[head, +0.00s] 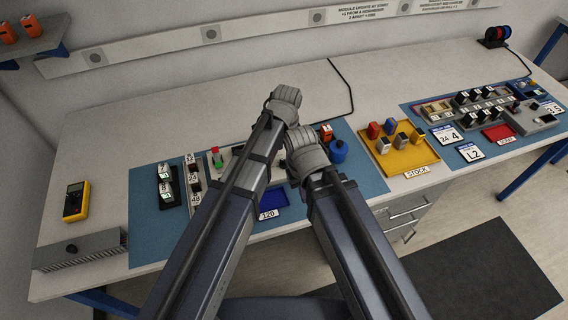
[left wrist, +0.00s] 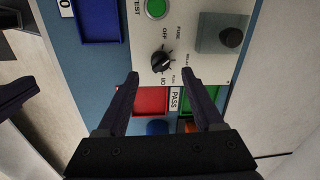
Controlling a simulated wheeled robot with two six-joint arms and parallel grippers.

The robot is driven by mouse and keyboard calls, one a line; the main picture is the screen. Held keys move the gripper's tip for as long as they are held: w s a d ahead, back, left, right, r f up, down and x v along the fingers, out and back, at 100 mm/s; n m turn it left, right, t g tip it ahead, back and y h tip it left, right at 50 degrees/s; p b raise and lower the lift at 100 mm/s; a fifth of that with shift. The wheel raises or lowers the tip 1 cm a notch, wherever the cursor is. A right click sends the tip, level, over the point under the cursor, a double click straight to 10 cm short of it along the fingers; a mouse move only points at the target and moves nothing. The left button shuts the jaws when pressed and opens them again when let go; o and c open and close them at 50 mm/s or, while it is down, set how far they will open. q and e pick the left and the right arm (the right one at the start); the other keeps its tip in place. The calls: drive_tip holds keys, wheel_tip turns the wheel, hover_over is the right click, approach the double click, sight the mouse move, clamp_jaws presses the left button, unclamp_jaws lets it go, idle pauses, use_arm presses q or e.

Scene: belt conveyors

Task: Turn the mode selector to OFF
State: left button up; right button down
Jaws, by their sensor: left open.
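The mode selector (left wrist: 162,61) is a black knob on a pale panel (left wrist: 200,75), seen in the left wrist view. Labels, including OFF and FUSE, are printed around it; its exact pointing direction is hard to read. My left gripper (left wrist: 160,76) is open, its two fingers apart on either side of the knob's lower part in the picture, with nothing between them that I can see it gripping. In the head view my left gripper (head: 284,102) is over the table, and my arms hide the selector. My right gripper (head: 304,152) is beside it, its fingers hidden.
A green TEST button (left wrist: 156,8) and a block with a black knob (left wrist: 231,39) are on the panel. A red tray (left wrist: 152,101) and a blue tray (left wrist: 98,20) lie close by. In the head view, a yellow stock tray (head: 408,158) stands to the right. The table's back left is clear.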

sight(284, 161)
use_arm(q)
drive_tip(key=f+b, duration=0.4)
drive_tip(key=f, duration=0.1)
drive_tip(key=shift+w, duration=0.2)
use_arm(e)
wheel_tip(284, 161, down, 5)
drive_tip(key=shift+r, duration=0.1)
use_arm(q)
clamp_jaws()
